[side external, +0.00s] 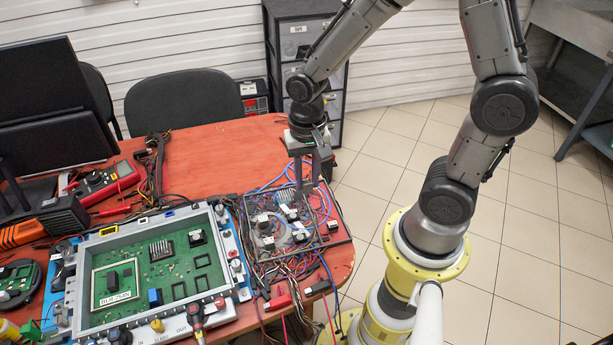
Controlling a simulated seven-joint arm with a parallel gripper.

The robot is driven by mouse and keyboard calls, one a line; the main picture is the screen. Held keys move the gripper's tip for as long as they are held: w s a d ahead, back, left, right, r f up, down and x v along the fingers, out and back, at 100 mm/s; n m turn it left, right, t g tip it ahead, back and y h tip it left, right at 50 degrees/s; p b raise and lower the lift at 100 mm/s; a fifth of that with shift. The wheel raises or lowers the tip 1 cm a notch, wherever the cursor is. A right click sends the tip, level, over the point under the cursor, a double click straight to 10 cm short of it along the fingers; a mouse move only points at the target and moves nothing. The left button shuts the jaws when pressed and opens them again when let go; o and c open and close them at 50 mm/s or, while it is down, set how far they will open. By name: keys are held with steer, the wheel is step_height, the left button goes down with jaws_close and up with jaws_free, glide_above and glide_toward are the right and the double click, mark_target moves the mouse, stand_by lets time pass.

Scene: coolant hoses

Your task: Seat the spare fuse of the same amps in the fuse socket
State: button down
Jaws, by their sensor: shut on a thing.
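My gripper (308,184) points down over the wire-filled tray (345,238) at the right end of the red table. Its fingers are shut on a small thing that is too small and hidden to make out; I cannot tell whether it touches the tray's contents. Small black-and-white blocks, one of them at the tray's right (332,226), lie among the wires. A green circuit board (205,262) sits in a grey frame to the left, with a blue block (155,297), dark blocks and several dark rectangular outlines. Amp markings are not readable, and I cannot tell which part is the fuse socket.
Loose cables and connectors crowd the table's front right. A red multimeter (105,182), black cables and a monitor (55,85) stand at the left. The red table top (225,155) behind the board is clear. A drawer cabinet (300,45) stands behind.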

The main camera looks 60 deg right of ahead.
steer(key=w+a+r+m, duration=0.1)
steer(key=w+a+r, duration=0.1)
steer(key=w, duration=0.5)
steer(key=n, duration=0.3)
glide_above(202, 262)
step_height(202, 262, down, 8)
steer(key=shift+f, duration=2.1)
steer(key=shift+f, duration=0.8)
stand_by(0.5)
